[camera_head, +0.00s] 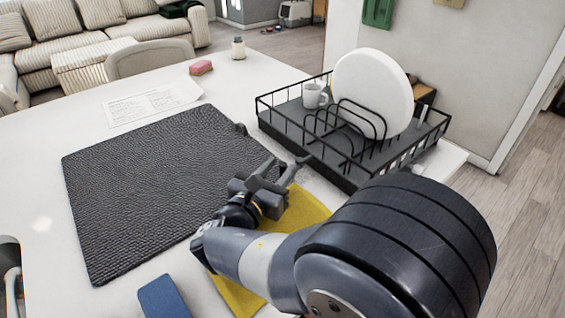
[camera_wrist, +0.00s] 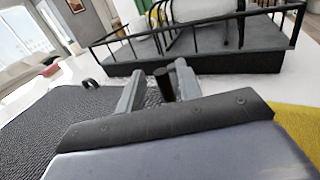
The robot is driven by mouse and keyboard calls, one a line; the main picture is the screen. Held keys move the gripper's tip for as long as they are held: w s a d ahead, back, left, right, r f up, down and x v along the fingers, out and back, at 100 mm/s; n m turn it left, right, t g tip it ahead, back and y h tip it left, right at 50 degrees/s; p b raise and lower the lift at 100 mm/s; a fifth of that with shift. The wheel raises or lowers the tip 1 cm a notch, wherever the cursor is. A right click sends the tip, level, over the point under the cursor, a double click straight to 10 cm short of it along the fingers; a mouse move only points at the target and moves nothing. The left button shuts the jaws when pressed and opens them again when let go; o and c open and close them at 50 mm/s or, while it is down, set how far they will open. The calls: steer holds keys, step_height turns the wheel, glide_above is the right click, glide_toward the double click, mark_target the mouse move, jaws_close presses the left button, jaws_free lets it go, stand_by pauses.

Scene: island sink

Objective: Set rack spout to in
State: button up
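The black wire dish rack (camera_head: 345,170) stands on the white counter at the right in the head view; its near side also shows in the wrist view (camera_wrist: 215,60). A short dark stub (camera_wrist: 164,82), which looks like the rack's spout, shows between my fingers in the wrist view, nearer the right finger. I cannot tell whether it touches a finger or which way it is set. My gripper (camera_head: 286,164) is low beside the rack's near left side, fingers apart; they also show in the wrist view (camera_wrist: 160,68). In the head view I cannot make out the stub.
The rack holds a white plate (camera_head: 372,95) and a white mug (camera_head: 314,96). A dark textured mat (camera_head: 150,190) lies left of my gripper, a yellow cloth (camera_head: 305,212) under it. A blue item (camera_head: 162,297) lies nearby. A pink sponge (camera_head: 201,68) and paper (camera_head: 150,100) lie farther back.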

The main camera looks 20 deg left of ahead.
steer(key=shift+w+d, duration=0.1)
steer(key=shift+w, duration=1.1)
jaws_close()
